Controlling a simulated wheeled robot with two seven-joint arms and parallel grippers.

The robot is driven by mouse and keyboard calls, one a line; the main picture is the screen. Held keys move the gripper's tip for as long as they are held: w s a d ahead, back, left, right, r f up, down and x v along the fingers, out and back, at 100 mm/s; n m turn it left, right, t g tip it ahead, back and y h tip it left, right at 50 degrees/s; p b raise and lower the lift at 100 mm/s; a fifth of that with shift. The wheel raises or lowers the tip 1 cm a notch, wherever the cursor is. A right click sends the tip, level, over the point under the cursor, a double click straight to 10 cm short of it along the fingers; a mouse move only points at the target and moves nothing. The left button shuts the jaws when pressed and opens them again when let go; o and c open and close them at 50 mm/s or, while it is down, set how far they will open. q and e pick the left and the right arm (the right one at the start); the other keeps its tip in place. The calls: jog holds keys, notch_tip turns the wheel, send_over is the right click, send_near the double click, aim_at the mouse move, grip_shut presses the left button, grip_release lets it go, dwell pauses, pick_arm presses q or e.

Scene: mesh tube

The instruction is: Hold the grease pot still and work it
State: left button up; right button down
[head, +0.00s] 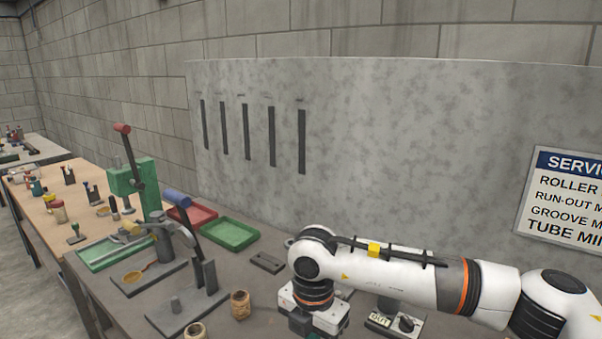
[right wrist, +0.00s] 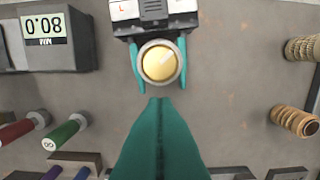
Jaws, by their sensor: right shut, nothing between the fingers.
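The grease pot (right wrist: 159,63) shows in the right wrist view as a small round pot with a pale rim and a yellow top, seen from above. My left gripper (right wrist: 160,74) comes from the top of that view, its teal fingers closed on both sides of the pot. My right gripper (right wrist: 160,103) points up from the bottom, its teal fingers shut together and empty. Its tips are just below the pot, with a small gap in the picture. In the head view my right gripper (head: 303,324) is partly cut off at the bottom edge. The pot is not visible there.
A gauge with a digital display (right wrist: 44,28) stands at upper left in the wrist view. The head view shows a lever press (head: 135,175) and green tray (head: 230,233).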

notch_tip(320, 180, up, 4)
jog(key=shift+f, duration=0.25)
pick_arm(q)
jog(key=o, duration=1.3)
jog(key=shift+c, duration=0.2)
